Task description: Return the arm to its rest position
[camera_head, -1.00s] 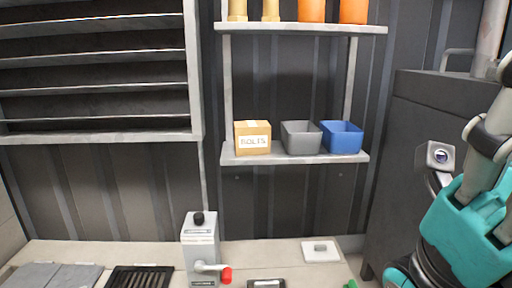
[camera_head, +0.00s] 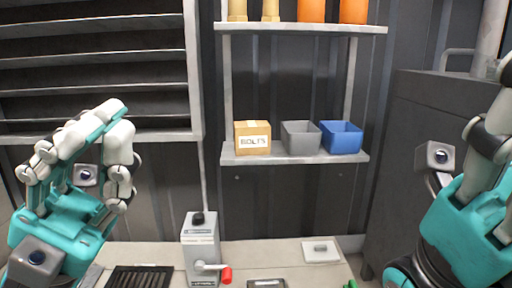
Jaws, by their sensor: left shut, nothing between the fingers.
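My left gripper (camera_head: 104,124) is raised at the left of the head view, in front of the wall and above the worktop. Its teal palm is low and its white fingers point up. The fingers are closed together and hold nothing. Part of my right arm and hand (camera_head: 468,215), teal with pale jointed links, shows at the right edge. Its fingertips are out of the picture, so I cannot tell if it is open.
The worktop (camera_head: 270,262) carries a grey box with a red-knobbed crank (camera_head: 206,250), a black grille (camera_head: 140,277) and a white plate (camera_head: 320,251). A shelf (camera_head: 290,158) holds a bolts box (camera_head: 252,138), a grey bin (camera_head: 301,137) and a blue bin (camera_head: 342,137). A dark cabinet (camera_head: 425,110) stands right.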

